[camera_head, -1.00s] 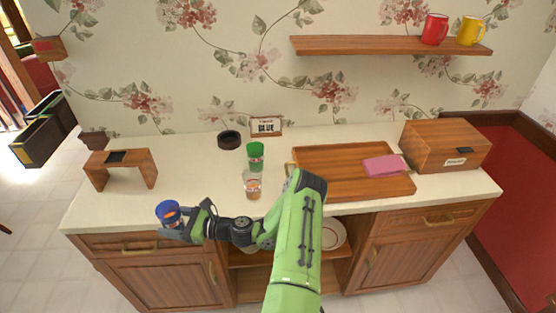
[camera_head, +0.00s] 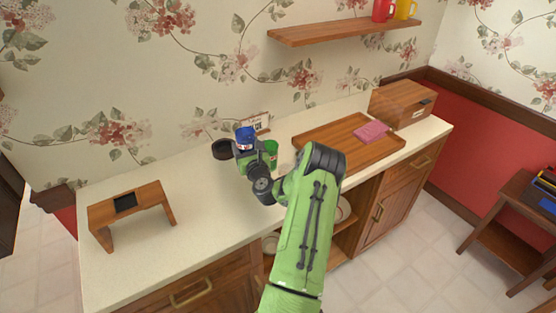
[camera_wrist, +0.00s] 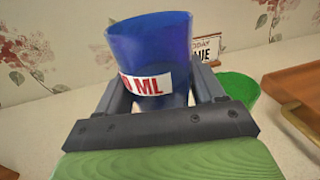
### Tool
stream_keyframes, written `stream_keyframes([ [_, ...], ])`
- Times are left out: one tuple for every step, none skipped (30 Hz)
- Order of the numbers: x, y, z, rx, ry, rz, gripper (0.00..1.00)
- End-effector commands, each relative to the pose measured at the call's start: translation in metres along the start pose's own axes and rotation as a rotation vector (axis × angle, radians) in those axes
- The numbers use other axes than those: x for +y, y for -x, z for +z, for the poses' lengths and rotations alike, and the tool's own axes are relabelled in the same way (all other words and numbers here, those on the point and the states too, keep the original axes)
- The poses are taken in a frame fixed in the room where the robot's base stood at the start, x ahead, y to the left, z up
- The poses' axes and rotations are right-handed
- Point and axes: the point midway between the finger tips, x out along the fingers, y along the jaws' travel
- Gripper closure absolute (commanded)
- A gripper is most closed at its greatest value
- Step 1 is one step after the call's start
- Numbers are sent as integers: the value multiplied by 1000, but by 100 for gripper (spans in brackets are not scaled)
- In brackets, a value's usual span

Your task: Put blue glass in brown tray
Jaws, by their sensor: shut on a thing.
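The blue glass (camera_head: 245,137) is held in my gripper (camera_head: 247,152), upright or nearly so, over the middle of the counter. A corner of the tray (camera_wrist: 295,85) shows at the right of the wrist view.
A green glass (camera_head: 271,150) stands just right of my gripper. A dark round dish (camera_head: 222,149) and a small sign (camera_head: 258,122) are behind it. A wooden box (camera_head: 402,100) is beyond the tray, a small wooden stand (camera_head: 130,208) at left. The shelf (camera_head: 345,30) with mugs hangs above.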

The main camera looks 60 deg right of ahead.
Motion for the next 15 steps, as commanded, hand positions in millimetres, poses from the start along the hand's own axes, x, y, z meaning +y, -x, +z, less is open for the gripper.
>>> stream_keyframes([
  [1, 0, -21, 5, -2, 0, 76],
  [2, 0, -29, 6, -3, 1, 76],
  [2, 0, -38, 5, -2, 2, 76],
  [3, 0, -43, 5, -2, 3, 76],
  [3, 0, -47, 4, -2, 3, 76],
  [3, 0, -51, 3, -1, 3, 76],
  [3, 0, -54, 3, -1, 3, 76],
  [3, 0, -58, 3, -2, 3, 76],
  [3, 0, -64, 4, -1, 4, 76],
  [4, 0, -69, 4, -1, 4, 76],
  [4, 0, -75, 4, -1, 4, 76],
  [4, 0, -83, 4, -1, 5, 76],
  [5, 1, -87, 4, -2, 5, 76],
  [4, 0, -90, 3, -1, 5, 76],
  [4, 0, -89, 2, 0, 4, 76],
])
